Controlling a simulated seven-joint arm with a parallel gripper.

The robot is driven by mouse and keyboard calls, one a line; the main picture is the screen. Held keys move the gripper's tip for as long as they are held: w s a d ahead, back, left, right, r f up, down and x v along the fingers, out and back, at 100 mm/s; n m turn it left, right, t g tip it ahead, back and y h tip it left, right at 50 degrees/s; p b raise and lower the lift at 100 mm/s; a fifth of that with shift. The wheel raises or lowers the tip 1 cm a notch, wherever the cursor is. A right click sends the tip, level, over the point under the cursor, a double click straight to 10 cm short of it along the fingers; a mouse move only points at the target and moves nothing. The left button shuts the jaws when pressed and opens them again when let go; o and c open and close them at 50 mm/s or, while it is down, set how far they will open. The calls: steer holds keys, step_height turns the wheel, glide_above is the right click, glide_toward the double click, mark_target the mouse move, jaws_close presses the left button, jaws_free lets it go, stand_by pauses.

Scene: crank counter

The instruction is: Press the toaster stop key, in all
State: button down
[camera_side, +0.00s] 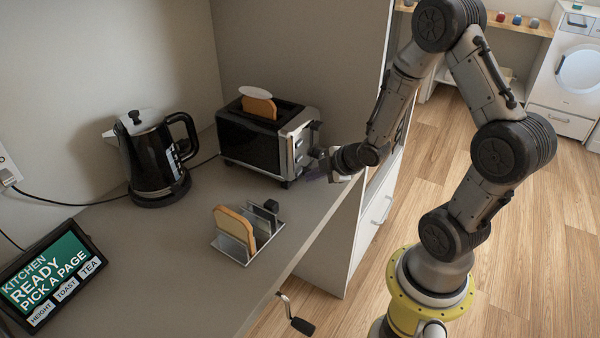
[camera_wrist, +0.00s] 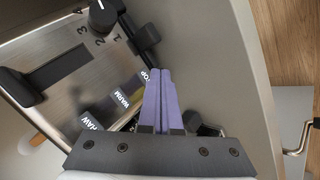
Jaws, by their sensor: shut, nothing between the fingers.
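The black and silver toaster (camera_side: 250,143) stands at the back of the counter, with a bread slice (camera_side: 259,106) sticking up from its top. Its control face (camera_wrist: 60,65) fills the left of the wrist view, with a dial (camera_wrist: 103,17) and keys marked RAW (camera_wrist: 90,121) and WARM (camera_wrist: 121,98). A stop key label (camera_wrist: 152,75) shows only in part, beside my fingertips; the rest is hidden. My gripper (camera_wrist: 160,72) is shut and empty, its purple fingers pointing at that key. In the side view my gripper (camera_side: 318,169) is at the toaster's right end. I cannot tell whether it touches.
A kettle (camera_side: 148,155) stands left of the toaster. A rack (camera_side: 235,248) with a bread slice is in front. A screen (camera_side: 50,272) reads "KITCHEN READY PICK A PAGE". A crank (camera_side: 295,318) sticks out at the counter's front edge. Counter between them is clear.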

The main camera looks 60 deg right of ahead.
steer(key=shift+s, duration=2.55)
